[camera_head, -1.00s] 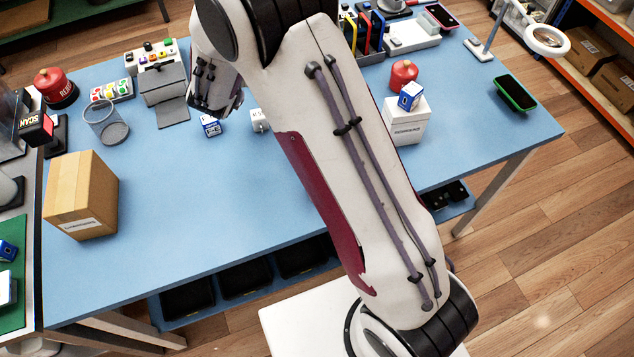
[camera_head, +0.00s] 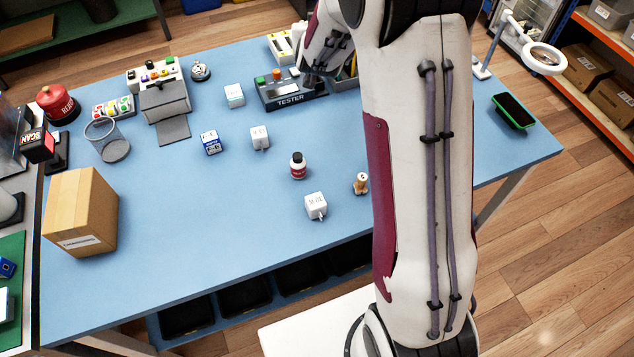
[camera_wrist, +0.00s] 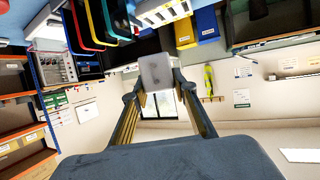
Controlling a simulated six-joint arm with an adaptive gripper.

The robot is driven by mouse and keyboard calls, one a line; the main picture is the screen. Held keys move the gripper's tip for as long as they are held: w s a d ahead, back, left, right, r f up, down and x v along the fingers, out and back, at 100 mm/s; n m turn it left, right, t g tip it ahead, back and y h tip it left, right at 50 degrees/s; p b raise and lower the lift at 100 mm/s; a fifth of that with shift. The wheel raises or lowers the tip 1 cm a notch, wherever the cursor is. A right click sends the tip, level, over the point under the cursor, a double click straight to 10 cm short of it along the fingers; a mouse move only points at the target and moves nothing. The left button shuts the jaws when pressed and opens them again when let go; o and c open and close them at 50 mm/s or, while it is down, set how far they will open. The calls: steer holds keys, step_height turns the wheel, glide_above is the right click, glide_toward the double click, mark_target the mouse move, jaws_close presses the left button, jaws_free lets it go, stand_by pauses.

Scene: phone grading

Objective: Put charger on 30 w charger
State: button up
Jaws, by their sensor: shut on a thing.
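In the wrist view my gripper (camera_wrist: 156,86) is shut on a pale grey-white block (camera_wrist: 155,70), which looks like a charger. It is held in the air between the fingertips. In the head view my arm hides the gripper and the block. Two white chargers stand on the blue table, one near the middle (camera_head: 260,138) and one nearer the front (camera_head: 316,205). Their markings are too small to read for wattage. A small blue-and-white box (camera_head: 210,142) and a teal-and-white box (camera_head: 234,95) stand to the left.
A black tester (camera_head: 292,92) stands at the back, close to my forearm. A dark bottle (camera_head: 298,166) and a small wooden-topped piece (camera_head: 361,183) stand near the front.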

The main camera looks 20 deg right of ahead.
steer(key=shift+s+d+r+n+y, duration=1.05)
steer(key=shift+s+d+n+y, duration=1.25)
steer(key=shift+s+d+y, duration=1.05)
steer(key=s+a+f+n+g+y, duration=0.3)
steer(key=s+a+n+y, duration=0.2)
steer(key=s+a, duration=0.5)
steer(key=s+a+f+n+g+y, duration=0.4)
steer(key=s+a+n, duration=0.3)
steer(key=s, duration=1)
steer(key=a+y, duration=0.1)
steer(key=a, duration=0.2)
steer(key=shift+a+f+n+g, duration=0.2)
steer(key=shift+n+g, duration=0.1)
steer(key=shift+f, duration=0.15)
steer(key=shift+f, duration=2.75)
steer(key=shift+f, duration=0.1)
